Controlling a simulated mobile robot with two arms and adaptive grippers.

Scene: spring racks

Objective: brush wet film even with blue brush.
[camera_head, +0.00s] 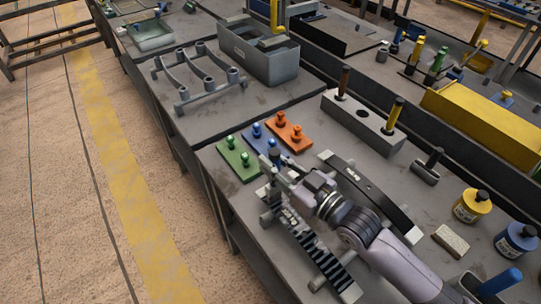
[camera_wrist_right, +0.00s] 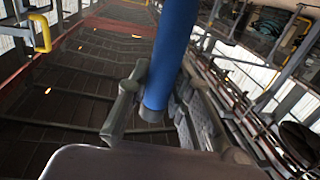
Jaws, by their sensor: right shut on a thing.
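My right gripper (camera_head: 279,178) hangs over the front bench, above one end of a dark strip with black and light ridges (camera_head: 318,254). It is shut on the blue brush, whose blue handle (camera_wrist_right: 172,50) stands between the two fingers in the wrist view. In the head view the brush is mostly hidden by the gripper, and I cannot tell whether its bristles touch the strip. A curved dark spring leaf (camera_head: 378,196) lies just right of the gripper. I cannot make out a wet film clearly. My left gripper is not in view.
Green (camera_head: 238,160), blue (camera_head: 262,138) and orange (camera_head: 288,132) plates with pegs lie behind the gripper. A grey block (camera_head: 362,122) holds brown- and yellow-handled brushes, with an empty hole between. Yellow (camera_head: 471,207) and blue (camera_head: 515,240) jars stand right. A blue cylinder (camera_head: 500,282) is nearer.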

